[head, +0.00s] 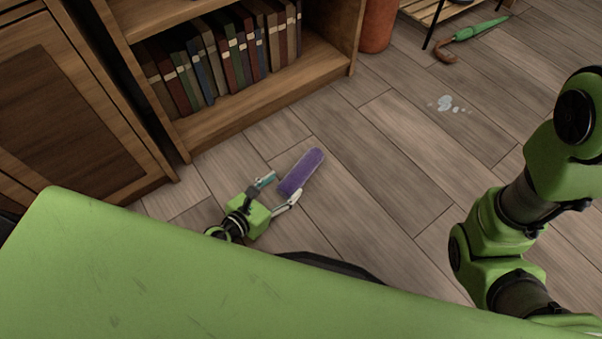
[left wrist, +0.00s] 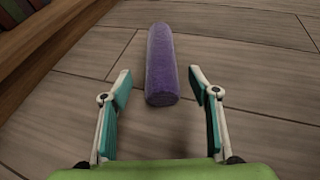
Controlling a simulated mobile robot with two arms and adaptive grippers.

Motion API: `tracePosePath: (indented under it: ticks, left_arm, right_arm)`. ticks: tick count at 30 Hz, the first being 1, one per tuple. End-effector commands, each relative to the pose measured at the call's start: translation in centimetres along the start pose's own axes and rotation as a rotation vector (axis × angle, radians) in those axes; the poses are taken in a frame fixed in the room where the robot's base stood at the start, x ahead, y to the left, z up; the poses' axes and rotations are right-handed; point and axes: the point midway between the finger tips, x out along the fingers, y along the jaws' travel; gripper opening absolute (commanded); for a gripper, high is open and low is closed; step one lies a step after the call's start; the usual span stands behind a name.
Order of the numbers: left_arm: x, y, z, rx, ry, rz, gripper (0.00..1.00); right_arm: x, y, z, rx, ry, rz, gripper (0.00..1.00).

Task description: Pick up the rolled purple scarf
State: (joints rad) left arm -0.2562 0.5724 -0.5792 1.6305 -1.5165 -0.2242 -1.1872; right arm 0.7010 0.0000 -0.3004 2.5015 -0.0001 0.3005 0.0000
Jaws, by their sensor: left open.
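The rolled purple scarf (head: 302,173) lies on the wooden floor in front of the bookshelf. My left gripper (head: 280,191) is open at the scarf's near end, low over the floor. In the left wrist view the scarf (left wrist: 161,65) points away from me, and its near end sits between and just ahead of the open fingertips (left wrist: 160,84). I see no finger touching it. My right arm shows at the right of the head view, but its gripper is not in view.
A wooden bookshelf (head: 268,103) with several books stands behind the scarf, beside a cabinet (head: 75,95). A terracotta pot (head: 378,25), a green umbrella (head: 481,30) and a small puddle (head: 446,103) are farther off. The floor right of the scarf is clear.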

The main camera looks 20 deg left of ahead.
Motion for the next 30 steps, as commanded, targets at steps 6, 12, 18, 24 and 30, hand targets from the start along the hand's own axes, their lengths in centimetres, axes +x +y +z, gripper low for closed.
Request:
tracePosePath:
  ticks: [6,12,18,24,30]
  left_arm:
    - [2.8,0.0,0.0,0.0,0.0,0.0,0.55]
    - [4.6,-0.1,-0.1,-0.002,-0.002,0.001,0.55]
    - [7.5,-0.2,-0.3,-0.003,0.0,0.0,0.55]
    - [8.2,-0.2,-0.2,-0.001,0.001,0.0,0.55]
    - [8.2,-0.2,-0.1,-0.001,0.001,0.0,0.37]
  right_arm:
    - [-0.5,-0.1,-0.1,0.0,-0.002,0.0,0.0]
    - [-1.0,-0.2,-0.3,0.0,-0.002,0.0,0.0]
    - [-1.7,-0.3,-0.5,0.0,-0.001,0.0,0.0]
    - [-1.7,-0.4,-0.6,0.0,-0.001,-0.001,0.0]
    - [-1.7,-0.4,-0.5,0.0,-0.002,0.0,0.0]
